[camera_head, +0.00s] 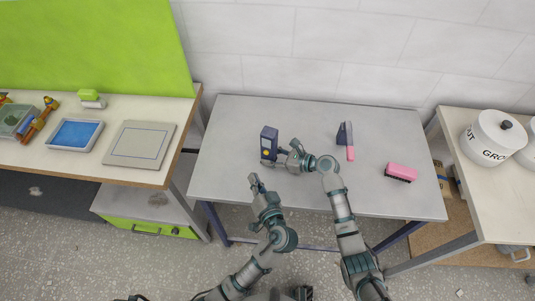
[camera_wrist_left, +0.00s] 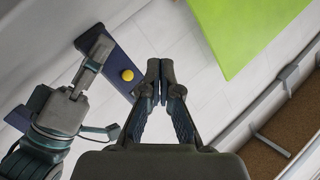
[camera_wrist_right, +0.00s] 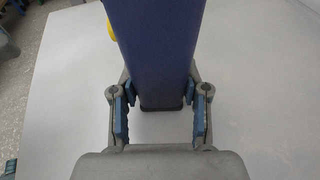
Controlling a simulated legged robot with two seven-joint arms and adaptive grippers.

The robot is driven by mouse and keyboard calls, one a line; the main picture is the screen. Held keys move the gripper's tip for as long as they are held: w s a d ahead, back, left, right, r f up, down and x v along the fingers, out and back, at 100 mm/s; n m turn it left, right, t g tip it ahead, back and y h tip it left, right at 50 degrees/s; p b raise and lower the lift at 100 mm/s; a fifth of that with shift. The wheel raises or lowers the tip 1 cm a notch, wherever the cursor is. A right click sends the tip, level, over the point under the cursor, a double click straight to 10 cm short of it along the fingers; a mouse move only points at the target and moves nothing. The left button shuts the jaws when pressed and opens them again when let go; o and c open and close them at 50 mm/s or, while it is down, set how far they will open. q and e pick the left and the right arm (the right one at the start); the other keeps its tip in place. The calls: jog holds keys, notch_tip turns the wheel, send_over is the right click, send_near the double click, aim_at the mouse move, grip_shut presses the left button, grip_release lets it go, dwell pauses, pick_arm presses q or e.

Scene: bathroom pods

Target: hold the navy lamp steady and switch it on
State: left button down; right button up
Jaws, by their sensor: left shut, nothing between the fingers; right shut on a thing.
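The navy lamp (camera_head: 268,138) stands on the grey table, left of its middle. It is a tall box with a yellow button low on its front; the button (camera_wrist_left: 127,75) shows clearly in the left wrist view. My right gripper (camera_head: 276,158) is shut on the lamp's lower part from the right; in the right wrist view its fingers flank the navy body (camera_wrist_right: 155,55). My left gripper (camera_head: 254,182) is shut and empty, in front of the lamp and apart from it. In the left wrist view its closed fingertips (camera_wrist_left: 159,72) are right of the button. I cannot tell whether the lamp is lit.
A dark object with a pink part (camera_head: 349,150) and a pink brush (camera_head: 400,172) lie to the right on the table. A left counter holds a blue tray (camera_head: 75,134) and a grey panel (camera_head: 138,144). White canisters (camera_head: 488,140) stand on the right counter. The table's left side is clear.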

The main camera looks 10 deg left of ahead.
pick_arm(q)
jog(key=w, duration=0.2)
jog(key=w+d, duration=0.1)
jog(key=w, duration=0.1)
jog(key=w+d, duration=0.1)
jog(key=w, duration=0.2)
dwell(1.1)
jog(key=shift+w, duration=0.1)
jog(key=shift+w+d, duration=0.1)
jog(key=shift+w, duration=0.4)
dwell(0.6)
jog(key=shift+s, duration=0.65)
jog(key=shift+s, duration=0.1)
jog(key=shift+s+a, duration=0.3)
jog(key=shift+s, duration=0.65)
jog(key=shift+s+a, duration=0.35)
jog(key=shift+s, duration=0.55)
jog(key=shift+s+a, duration=0.3)
jog(key=shift+s, duration=0.65)
